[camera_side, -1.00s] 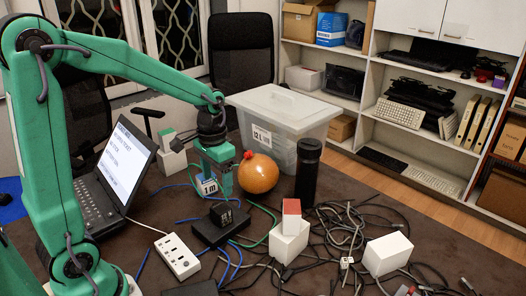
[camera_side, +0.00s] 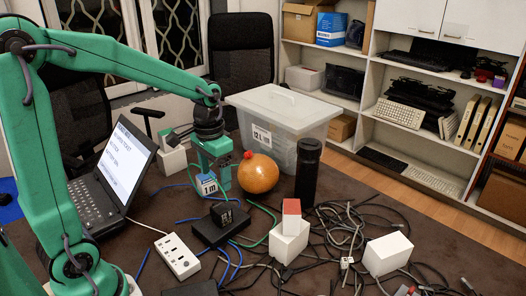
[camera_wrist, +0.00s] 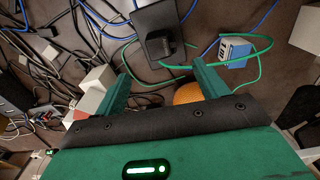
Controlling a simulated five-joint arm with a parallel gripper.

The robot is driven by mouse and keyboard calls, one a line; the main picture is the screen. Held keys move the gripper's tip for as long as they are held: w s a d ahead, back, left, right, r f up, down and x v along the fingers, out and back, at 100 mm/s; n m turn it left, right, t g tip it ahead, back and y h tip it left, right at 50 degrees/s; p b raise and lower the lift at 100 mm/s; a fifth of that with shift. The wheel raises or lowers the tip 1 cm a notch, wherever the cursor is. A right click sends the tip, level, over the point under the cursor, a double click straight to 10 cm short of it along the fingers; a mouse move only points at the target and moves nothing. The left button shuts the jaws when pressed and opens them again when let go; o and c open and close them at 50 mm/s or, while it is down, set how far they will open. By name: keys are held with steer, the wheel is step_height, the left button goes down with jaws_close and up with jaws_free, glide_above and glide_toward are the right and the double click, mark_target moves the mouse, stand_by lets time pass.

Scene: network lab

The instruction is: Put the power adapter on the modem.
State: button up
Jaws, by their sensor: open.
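The power adapter (camera_side: 222,213), a small black block with pale markings, sits on a flat black box, which I take to be the modem (camera_side: 207,234). In the wrist view the adapter (camera_wrist: 160,43) rests near the end of the dark modem (camera_wrist: 158,16), apparently touching its top. My gripper (camera_side: 212,188) is behind and above the adapter in the side view. In the wrist view my gripper (camera_wrist: 163,76) has its two green fingers wide apart with nothing between them, and the adapter lies beyond the fingertips.
A blue-and-white box (camera_side: 206,185) and an orange ball-shaped object (camera_side: 258,173) stand close to my gripper. A white power strip (camera_side: 178,256), a black cylinder (camera_side: 307,170), white boxes (camera_side: 288,242) and tangled cables surround the modem. A laptop (camera_side: 118,175) is at left.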

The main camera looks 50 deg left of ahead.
steer(key=s+d+r+t, duration=0.2)
steer(key=s+r, duration=0.2)
steer(key=s, duration=0.2)
steer(key=s+d+r+t, duration=0.2)
steer(key=s+r+t, duration=0.1)
steer(key=s, duration=0.3)
steer(key=shift+d+r, duration=0.35)
